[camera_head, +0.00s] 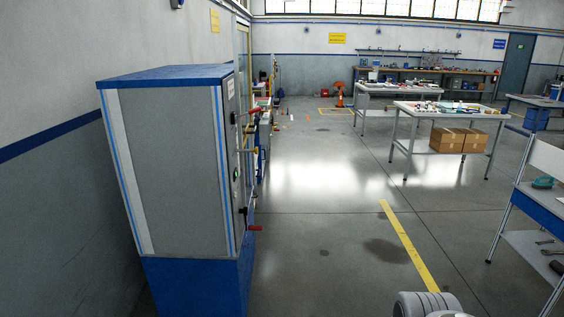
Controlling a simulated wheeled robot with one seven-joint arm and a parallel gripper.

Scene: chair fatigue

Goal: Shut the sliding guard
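I cannot make out the sliding guard for certain. A tall grey cabinet with a blue top and base (170,170) stands at the left wall, seen mostly from its side. Its front faces right and shows only edge-on, with red-tipped handles (254,228) sticking out. Behind it along the same wall is further equipment with yellow and blue parts (264,120), largely hidden by the cabinet. My gripper is not in view; only a rounded grey-white part of my own body shows at the bottom edge, right of centre.
The grey floor right of the cabinet is open, with a yellow line (408,243) and dark stains. A worktable (405,136) with cardboard boxes (447,140) beneath stands right of centre. A blue-and-white cart (535,210) is at the right edge. An orange cone (340,97) stands far back.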

